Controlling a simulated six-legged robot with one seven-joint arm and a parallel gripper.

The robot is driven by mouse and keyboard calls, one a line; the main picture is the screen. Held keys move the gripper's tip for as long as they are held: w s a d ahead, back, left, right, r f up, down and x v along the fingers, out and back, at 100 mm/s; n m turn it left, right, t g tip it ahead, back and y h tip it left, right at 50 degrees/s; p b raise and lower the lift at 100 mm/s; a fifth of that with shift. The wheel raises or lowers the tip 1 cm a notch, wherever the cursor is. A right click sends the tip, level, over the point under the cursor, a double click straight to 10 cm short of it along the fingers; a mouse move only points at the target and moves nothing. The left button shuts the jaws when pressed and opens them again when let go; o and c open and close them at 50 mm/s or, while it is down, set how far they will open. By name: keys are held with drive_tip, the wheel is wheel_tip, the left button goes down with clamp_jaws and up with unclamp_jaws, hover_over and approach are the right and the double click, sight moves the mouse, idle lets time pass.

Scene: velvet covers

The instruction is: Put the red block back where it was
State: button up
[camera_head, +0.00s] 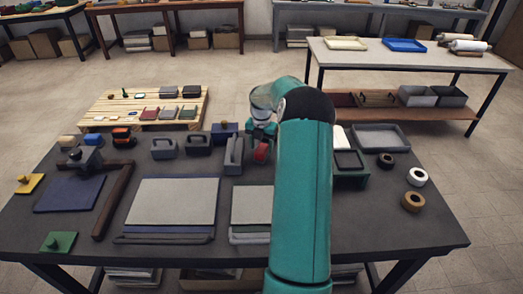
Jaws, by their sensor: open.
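A small red block (261,152) lies on the dark table, just right of a grey handled piece (234,156). My gripper (262,138) is at the far side of the table, by the red block in the picture. Its fingers look apart, and I see nothing held between them. I cannot tell its height above the block. My teal arm hides the table to the right of the block and part of the view around the gripper.
Two more grey handled pieces (198,145) stand to the left, and a blue block with a knob (224,131) behind. Flat grey panels (174,201) lie in front. A dark green box (350,176) and tape rolls (413,202) are at right. A wooden pallet (125,103) lies beyond.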

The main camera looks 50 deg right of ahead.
sight(261, 148)
wheel_tip(261, 148, up, 9)
drive_tip(key=s+a+r+m+t+h, duration=0.1)
drive_tip(key=a+r+m, duration=0.55)
drive_tip(key=a, duration=0.75)
drive_tip(key=s+a+r+m+t+h, duration=0.1)
drive_tip(key=a+r+m, duration=0.2)
drive_tip(key=a+r, duration=0.85)
drive_tip(key=s+a+f+m+t+y, duration=0.1)
drive_tip(key=s+a+m, duration=0.5)
drive_tip(key=s+a, duration=0.3)
drive_tip(key=s+a+f+m+t+y, duration=0.1)
drive_tip(key=s+a+f+m+t, duration=0.1)
drive_tip(key=s+a+m, duration=0.4)
drive_tip(key=s+a, duration=0.3)
drive_tip(key=a, duration=0.2)
drive_tip(key=shift+s+a+f+m+t, duration=0.15)
drive_tip(key=shift+s+m+t, duration=0.15)
drive_tip(key=shift+s+m, duration=0.1)
